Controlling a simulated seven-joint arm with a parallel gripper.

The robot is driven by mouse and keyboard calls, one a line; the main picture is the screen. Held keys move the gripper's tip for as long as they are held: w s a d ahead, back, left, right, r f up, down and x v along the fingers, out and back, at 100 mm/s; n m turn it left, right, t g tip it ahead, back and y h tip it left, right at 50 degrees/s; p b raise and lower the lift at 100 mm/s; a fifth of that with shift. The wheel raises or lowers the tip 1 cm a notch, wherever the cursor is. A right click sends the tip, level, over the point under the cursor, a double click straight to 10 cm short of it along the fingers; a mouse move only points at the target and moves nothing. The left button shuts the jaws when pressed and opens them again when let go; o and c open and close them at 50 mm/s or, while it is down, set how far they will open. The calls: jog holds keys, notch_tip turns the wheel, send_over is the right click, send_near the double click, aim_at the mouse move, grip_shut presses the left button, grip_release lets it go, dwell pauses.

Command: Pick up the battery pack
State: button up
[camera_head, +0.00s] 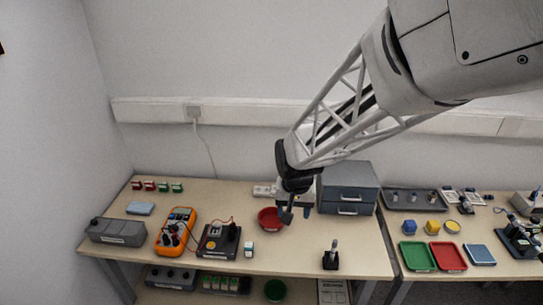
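No object is clearly marked as the battery pack. A small white block with a green band (249,249) stands on the left table near its front edge and may be it. Similar white and green blocks (226,283) sit in a row on the shelf below. My gripper (289,214) hangs over the table, pointing down, beside the right rim of a red bowl (270,219). It is behind and to the right of the small block, apart from it. The fingers are dark and small, so their opening and anything between them cannot be made out.
An orange multimeter (175,232), a black device with red leads (218,241) and a grey case (117,232) stand left. A grey drawer unit (347,190) is behind right; a black stand (331,259) is in front. The right table holds trays (417,256).

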jog(key=g, duration=0.1)
send_over(249, 244)
notch_tip(249, 244, down, 16)
jog(key=shift+w+f, duration=0.1)
jog(key=shift+f, duration=1.25)
jog(key=shift+f, duration=0.1)
jog(key=shift+f, duration=2.5)
jog(key=shift+c, duration=0.2)
jog(key=c, duration=1)
